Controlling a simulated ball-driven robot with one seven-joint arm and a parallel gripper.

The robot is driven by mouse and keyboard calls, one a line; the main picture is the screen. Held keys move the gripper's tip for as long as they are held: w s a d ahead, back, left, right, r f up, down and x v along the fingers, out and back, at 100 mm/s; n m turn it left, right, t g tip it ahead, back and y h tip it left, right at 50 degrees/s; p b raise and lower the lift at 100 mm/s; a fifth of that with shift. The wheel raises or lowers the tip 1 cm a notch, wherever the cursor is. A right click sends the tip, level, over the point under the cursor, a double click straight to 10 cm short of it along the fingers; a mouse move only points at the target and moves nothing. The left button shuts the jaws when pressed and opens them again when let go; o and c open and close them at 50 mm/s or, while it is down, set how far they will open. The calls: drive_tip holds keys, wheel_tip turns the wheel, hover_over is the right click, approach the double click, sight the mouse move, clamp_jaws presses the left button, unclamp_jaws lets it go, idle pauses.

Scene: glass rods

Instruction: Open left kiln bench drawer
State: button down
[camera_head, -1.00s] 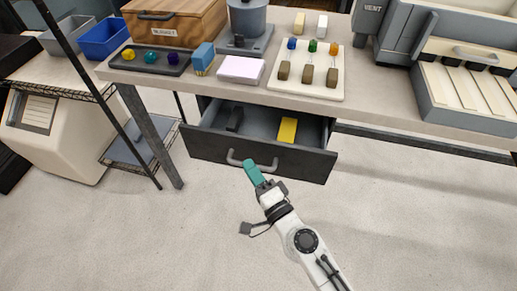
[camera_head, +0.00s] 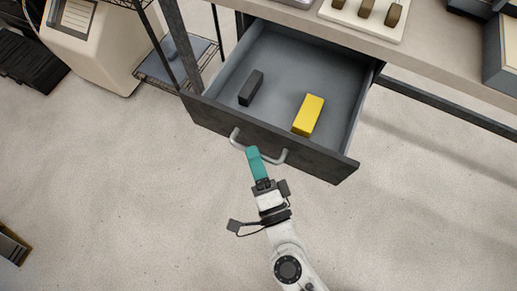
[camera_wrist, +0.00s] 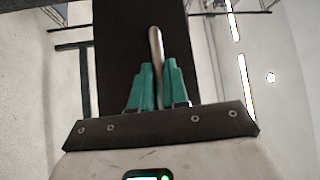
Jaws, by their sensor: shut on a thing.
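The kiln bench drawer (camera_head: 225,121) is pulled well out from under the bench, showing its grey inside. Its front is dark, with a curved grey handle (camera_head: 237,139). Inside the drawer lie a dark block (camera_head: 251,88) at the left and a yellow block (camera_head: 308,115) nearer the right.
The bench top (camera_head: 440,50) is above and behind the drawer, with a pale board (camera_head: 362,22) on it. A wire shelf (camera_head: 170,68) and a bench leg (camera_head: 182,45) stand close on the left. The floor in front is clear.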

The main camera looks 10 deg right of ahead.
drive_tip(key=c, duration=1.1)
unclamp_jaws()
drive_tip(key=shift+s, duration=0.1)
drive_tip(key=b+v, duration=0.2)
drive_tip(key=v, duration=0.8)
drive_tip(key=shift+s+d, duration=0.15)
drive_tip(key=shift+s, duration=0.15)
